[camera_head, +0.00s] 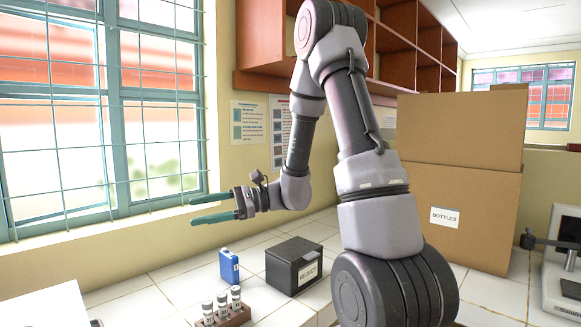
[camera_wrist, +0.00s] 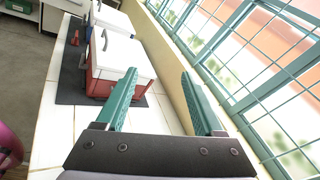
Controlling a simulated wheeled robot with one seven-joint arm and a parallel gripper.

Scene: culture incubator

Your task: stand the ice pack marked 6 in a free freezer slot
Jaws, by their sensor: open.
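A blue ice pack (camera_head: 229,266) stands upright on the tiled counter in the head view, left of a black box. It has a small pale mark that is too small to read. My gripper (camera_head: 193,210) is above and left of the pack, beside the window, with its two green fingers apart and nothing between them. In the wrist view my gripper (camera_wrist: 160,75) also shows open and empty, pointing along the counter toward a red box with a white lid (camera_wrist: 118,57). I cannot make out any freezer slot.
A black box marked REJECT (camera_head: 294,266) and a brown rack of capped vials (camera_head: 238,318) stand near the pack. Cardboard boxes (camera_head: 455,215) stand at right. In the wrist view a second white-lidded box (camera_wrist: 112,18) stands behind the red one, near a dark mat (camera_wrist: 70,85).

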